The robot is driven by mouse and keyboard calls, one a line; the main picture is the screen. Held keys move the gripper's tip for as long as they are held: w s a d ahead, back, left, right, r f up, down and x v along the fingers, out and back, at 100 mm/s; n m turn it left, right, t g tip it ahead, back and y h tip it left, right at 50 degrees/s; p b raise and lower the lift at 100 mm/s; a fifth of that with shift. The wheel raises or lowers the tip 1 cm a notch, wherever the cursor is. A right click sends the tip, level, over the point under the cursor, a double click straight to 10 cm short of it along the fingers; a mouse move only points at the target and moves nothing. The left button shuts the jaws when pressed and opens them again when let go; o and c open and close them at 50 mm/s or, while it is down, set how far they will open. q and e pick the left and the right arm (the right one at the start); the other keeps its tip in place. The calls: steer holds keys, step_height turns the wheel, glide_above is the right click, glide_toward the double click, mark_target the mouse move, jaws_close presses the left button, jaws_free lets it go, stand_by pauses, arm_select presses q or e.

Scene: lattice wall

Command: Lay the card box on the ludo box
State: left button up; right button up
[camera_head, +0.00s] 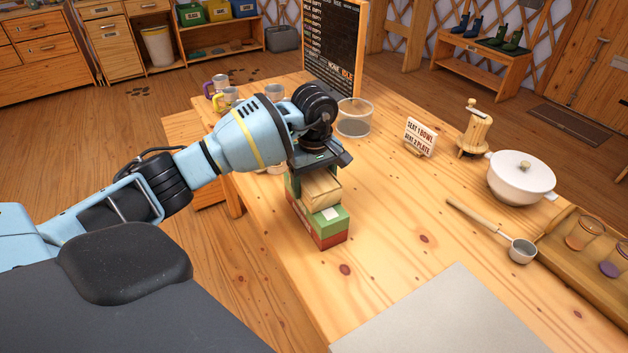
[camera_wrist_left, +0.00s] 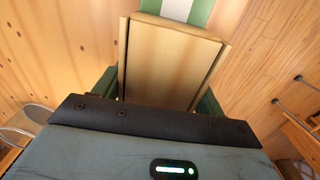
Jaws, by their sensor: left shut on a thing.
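The card box (camera_head: 321,190) is a small tan box. My left gripper (camera_head: 314,176) points down and is shut on it, with a finger along each side. In the left wrist view the card box (camera_wrist_left: 172,62) fills the space between the fingers. Directly below it is the ludo box (camera_head: 331,228), green above and red below with a white patch on top. Its green and white top (camera_wrist_left: 180,10) also shows past the card box in the wrist view. I cannot tell whether the two boxes touch. My right gripper is not in view.
The wooden table (camera_head: 400,230) is clear to the right of the boxes. A clear container (camera_head: 354,118), a sign (camera_head: 420,136), a grinder (camera_head: 475,132), a white pot (camera_head: 520,177) and a ladle (camera_head: 520,250) stand or lie farther right. Mugs (camera_head: 226,98) are behind my arm. A grey mat (camera_head: 450,315) lies in front.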

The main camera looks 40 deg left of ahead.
mark_target(314, 176)
arm_select(q)
steer(key=o, duration=0.6)
steer(key=shift+f, duration=0.15)
steer(key=o, duration=0.4)
steer(key=shift+o, duration=0.2)
step_height(314, 176, up, 12)
steer(key=shift+r, duration=0.2)
